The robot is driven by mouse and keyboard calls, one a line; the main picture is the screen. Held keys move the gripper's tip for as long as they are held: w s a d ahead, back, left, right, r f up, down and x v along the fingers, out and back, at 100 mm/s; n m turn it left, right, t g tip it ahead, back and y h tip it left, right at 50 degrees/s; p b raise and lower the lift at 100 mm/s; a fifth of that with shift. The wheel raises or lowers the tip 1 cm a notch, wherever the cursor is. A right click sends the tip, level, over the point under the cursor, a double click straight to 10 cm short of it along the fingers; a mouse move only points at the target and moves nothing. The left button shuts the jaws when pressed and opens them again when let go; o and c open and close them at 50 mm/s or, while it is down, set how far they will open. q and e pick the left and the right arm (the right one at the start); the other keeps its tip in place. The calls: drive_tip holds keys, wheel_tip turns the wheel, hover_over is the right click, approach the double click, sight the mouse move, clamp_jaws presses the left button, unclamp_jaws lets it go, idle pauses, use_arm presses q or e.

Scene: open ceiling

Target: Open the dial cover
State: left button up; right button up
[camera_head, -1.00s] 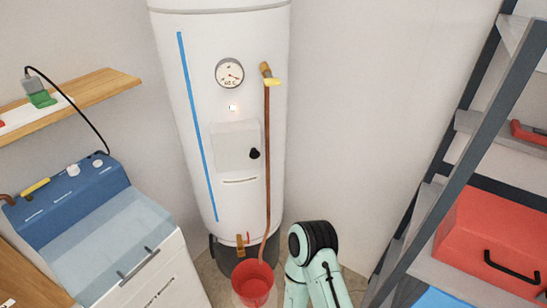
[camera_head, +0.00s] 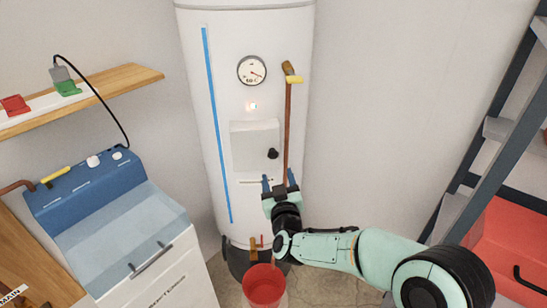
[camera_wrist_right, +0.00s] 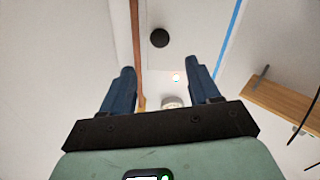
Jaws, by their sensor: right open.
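The dial cover (camera_head: 252,142) is a white, flat rectangular panel on the front of the white water heater (camera_head: 300,120). It looks shut. A round black knob (camera_head: 273,154) sits near its lower right corner. My right gripper (camera_head: 279,178) is open and empty, just below the cover with its blue fingers pointing up. In the right wrist view the black knob (camera_wrist_right: 159,37) lies beyond and between the two spread fingers (camera_wrist_right: 162,80), apart from them. The left gripper is not in view.
A copper pipe (camera_head: 287,120) runs vertically close to the right of the cover. A round gauge (camera_head: 252,70) and a small light are above it. A red bucket (camera_head: 264,285) stands below. A blue-topped washer (camera_head: 120,210) is at left, dark shelving (camera_head: 495,130) at right.

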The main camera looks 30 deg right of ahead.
sight(273, 155)
drive_tip(key=p+x, duration=0.2)
drive_tip(key=x, duration=0.8)
drive_tip(key=shift+w+f, duration=0.1)
drive_tip(key=shift+w, duration=0.1)
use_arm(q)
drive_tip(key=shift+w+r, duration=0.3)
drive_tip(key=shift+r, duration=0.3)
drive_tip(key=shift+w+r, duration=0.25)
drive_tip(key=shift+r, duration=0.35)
use_arm(e)
clamp_jaws()
